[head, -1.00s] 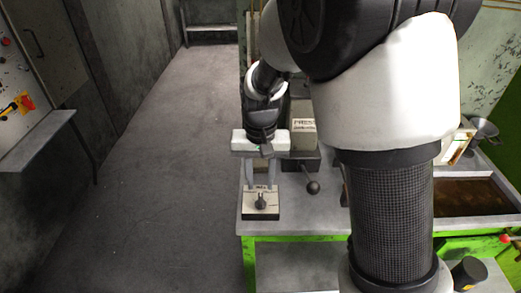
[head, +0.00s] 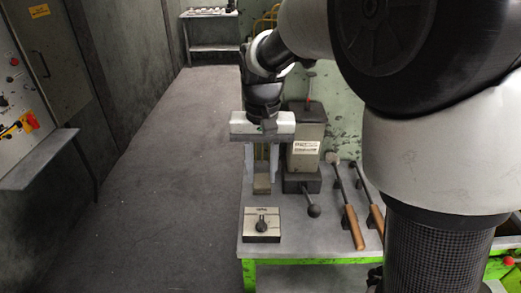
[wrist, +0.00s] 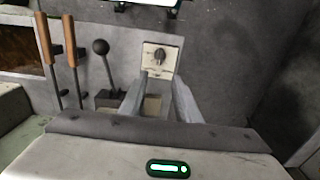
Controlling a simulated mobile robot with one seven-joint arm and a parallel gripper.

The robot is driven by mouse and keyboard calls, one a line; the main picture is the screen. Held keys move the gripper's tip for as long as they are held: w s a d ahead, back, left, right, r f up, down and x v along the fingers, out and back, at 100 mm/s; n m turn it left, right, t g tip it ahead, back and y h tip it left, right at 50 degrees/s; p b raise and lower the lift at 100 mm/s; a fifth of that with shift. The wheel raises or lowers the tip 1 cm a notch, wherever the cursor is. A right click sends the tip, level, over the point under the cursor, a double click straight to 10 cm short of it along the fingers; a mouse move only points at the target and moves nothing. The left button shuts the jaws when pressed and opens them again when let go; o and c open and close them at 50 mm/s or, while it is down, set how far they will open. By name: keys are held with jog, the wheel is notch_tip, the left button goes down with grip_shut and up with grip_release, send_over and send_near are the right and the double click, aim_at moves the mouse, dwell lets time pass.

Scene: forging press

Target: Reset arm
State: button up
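My gripper (head: 262,170) is open, its two grey fingers apart and pointing down over the workbench, with nothing held between them. In the wrist view my gripper (wrist: 159,84) also shows open. A small control box with a dark rotary knob (head: 261,226) sits on the bench's front left corner, in front of and apart from the fingers. It also shows in the wrist view beyond the fingertips as the box (wrist: 162,46). A small tan block (head: 262,184) shows between and behind the fingers in the head view.
The bench (head: 309,241) holds a grey press unit (head: 305,135) with a ball-ended lever (head: 313,211) right of my gripper. Wooden-handled tools (head: 355,232) lie further right. A control panel with a shelf (head: 39,160) lines the left wall. The floor (head: 160,190) between is clear.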

jog(key=s+d+r+t+p, duration=0.5)
jog(key=s+d+r, duration=0.7)
jog(key=s, duration=0.4)
jog(key=shift+s+d+r+t, duration=0.25)
jog(key=shift+s+r+t, duration=0.1)
jog(key=shift+r, duration=0.5)
